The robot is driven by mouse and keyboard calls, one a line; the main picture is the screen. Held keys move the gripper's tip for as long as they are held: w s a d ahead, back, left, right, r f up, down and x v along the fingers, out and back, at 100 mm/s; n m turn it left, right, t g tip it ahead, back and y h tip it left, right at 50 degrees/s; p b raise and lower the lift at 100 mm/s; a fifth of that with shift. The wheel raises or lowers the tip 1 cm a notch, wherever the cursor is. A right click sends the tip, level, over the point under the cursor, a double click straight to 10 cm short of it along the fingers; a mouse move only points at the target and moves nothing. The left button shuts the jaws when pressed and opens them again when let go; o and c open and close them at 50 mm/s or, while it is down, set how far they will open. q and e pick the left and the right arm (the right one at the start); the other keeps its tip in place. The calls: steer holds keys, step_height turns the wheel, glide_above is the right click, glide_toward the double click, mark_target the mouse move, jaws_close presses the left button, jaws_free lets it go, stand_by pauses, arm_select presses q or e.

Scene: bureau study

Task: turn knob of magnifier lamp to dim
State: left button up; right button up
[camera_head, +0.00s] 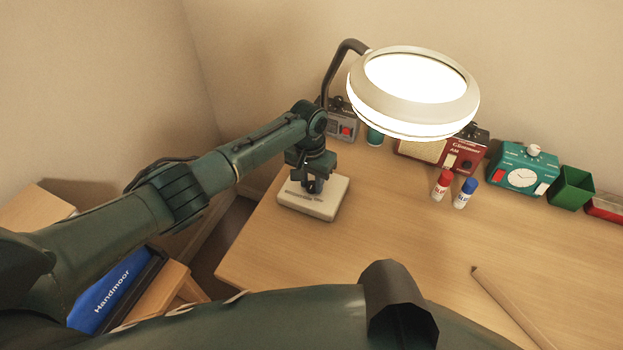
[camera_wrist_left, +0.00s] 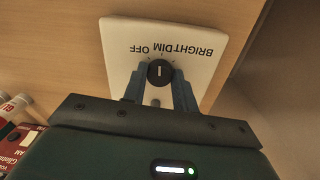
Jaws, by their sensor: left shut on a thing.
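The magnifier lamp (camera_head: 412,122) has a white ring head, lit brightly, on a dark curved arm. Its cream base (camera_head: 318,208) stands on the desk, and the same base plate (camera_wrist_left: 200,42) fills the middle of the left wrist view, with OFF, DIM and BRIGHT printed upside down. The black knob (camera_wrist_left: 160,72) has a white line that runs roughly upright in the picture, in line with the DIM label. My left gripper (camera_head: 313,188) is over the base, its fingers (camera_wrist_left: 160,80) shut on the knob from both sides. The knob is hidden in the head view. My right gripper is not in view.
Red (camera_head: 441,185) and blue (camera_head: 465,192) capped bottles stand in front. A wooden strip (camera_head: 508,305) lies right; the desk's middle is clear.

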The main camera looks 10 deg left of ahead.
mark_target(310, 184)
arm_select(q)
steer(key=shift+m, duration=0.6)
steer(key=o, duration=1)
steer(key=shift+r, duration=0.1)
steer(key=r, duration=1.3)
steer(key=shift+w+a, duration=0.1)
steer(key=shift+a, duration=0.15)
